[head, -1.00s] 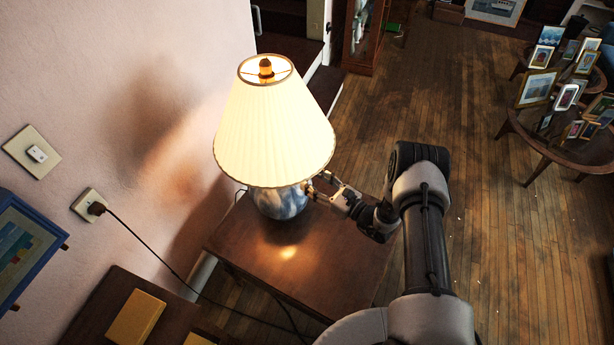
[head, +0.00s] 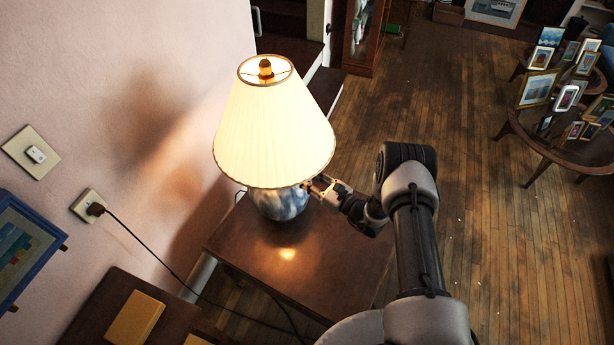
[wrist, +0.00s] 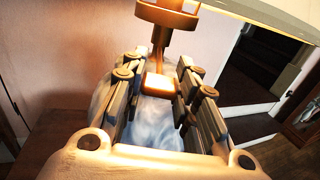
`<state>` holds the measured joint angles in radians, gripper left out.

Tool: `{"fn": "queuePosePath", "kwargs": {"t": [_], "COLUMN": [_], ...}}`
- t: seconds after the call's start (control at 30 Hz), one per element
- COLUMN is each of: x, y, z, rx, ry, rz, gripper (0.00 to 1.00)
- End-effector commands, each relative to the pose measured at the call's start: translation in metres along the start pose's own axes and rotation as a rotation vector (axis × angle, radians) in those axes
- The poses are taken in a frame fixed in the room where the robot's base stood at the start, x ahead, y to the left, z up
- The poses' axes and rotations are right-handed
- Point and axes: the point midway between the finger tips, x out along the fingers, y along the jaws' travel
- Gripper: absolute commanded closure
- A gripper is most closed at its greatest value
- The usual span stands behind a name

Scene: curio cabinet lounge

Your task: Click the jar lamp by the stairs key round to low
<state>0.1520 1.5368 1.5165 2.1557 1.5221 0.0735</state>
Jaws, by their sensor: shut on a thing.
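The jar lamp (head: 274,122) stands lit on a small wooden table by the stairs. It has a cream pleated shade and a blue-and-white jar base (head: 280,203). In the wrist view the marbled jar (wrist: 155,134) lies behind the fingers. The brass socket (wrist: 167,14) is at the top, and the small flat brass key (wrist: 160,87) sits below it. My gripper (head: 310,187) is under the right edge of the shade. Its two fingers (wrist: 162,90) are shut on the key, one on each side. The key's setting cannot be read.
The table top (head: 300,265) is bare in front of the lamp. A black cord runs from the wall outlet (head: 88,206) to the table. A yellow book (head: 135,317) lies on dark furniture at lower left. Wooden floor is open on the right, before tables of picture frames (head: 537,88).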

Motion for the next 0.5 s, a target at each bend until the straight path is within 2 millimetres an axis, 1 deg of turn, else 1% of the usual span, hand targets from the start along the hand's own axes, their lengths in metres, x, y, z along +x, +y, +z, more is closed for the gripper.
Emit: {"fn": "queuePosePath", "kwargs": {"t": [0.03, 0.27, 0.5], "x": [-0.0001, -0.0001, -0.0001], "y": [0.0002, 0.0004, 0.0005], "z": [-0.0001, -0.0002, -0.0007], "rx": [0.000, 0.000, -0.024], "ry": [0.000, 0.000, 0.000], "rz": [0.001, 0.001, 0.001], "gripper": [0.82, 0.96, 0.96]}}
